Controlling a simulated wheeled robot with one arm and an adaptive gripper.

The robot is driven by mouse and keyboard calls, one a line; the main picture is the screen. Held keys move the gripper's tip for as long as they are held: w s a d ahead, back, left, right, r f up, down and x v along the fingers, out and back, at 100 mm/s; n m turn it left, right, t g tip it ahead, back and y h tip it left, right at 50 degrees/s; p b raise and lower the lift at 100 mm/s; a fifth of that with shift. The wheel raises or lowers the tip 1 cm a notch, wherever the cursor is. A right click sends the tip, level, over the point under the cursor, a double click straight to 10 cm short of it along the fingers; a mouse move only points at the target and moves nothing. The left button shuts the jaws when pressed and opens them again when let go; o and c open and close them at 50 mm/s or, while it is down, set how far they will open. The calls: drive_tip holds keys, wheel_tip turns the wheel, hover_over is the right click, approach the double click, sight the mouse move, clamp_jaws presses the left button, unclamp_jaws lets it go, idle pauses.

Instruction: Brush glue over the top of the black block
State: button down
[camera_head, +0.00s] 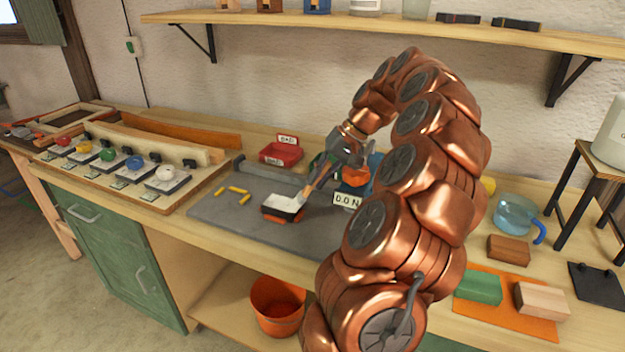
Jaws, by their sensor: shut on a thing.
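The black block (268,211) lies on the dark grey mat (225,209) on the workbench. Much of its top is covered in white, and a strip of orange shows under its lower edge. My gripper (328,168) is shut on a brush (313,186) with a brownish handle, tilted down to the left. The pale brush end is at the right part of the block's top; whether it touches I cannot tell. My arm hides part of the bench to the right of the block.
Small yellow pieces (238,190) lie on the mat to the left. A red tray (281,153) stands behind, and a sign (347,201) is right of the block. A row of colored knobs (108,154) is at left. An orange bucket (278,303) is below the bench front.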

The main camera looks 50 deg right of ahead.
drive_tip(key=shift+r, duration=0.1)
drive_tip(key=shift+r+p, duration=1.2)
drive_tip(key=shift+r, duration=1.75)
drive_tip(key=shift+r+p, duration=0.55)
drive_tip(key=shift+r, duration=0.95)
drive_tip(key=shift+w, duration=0.1)
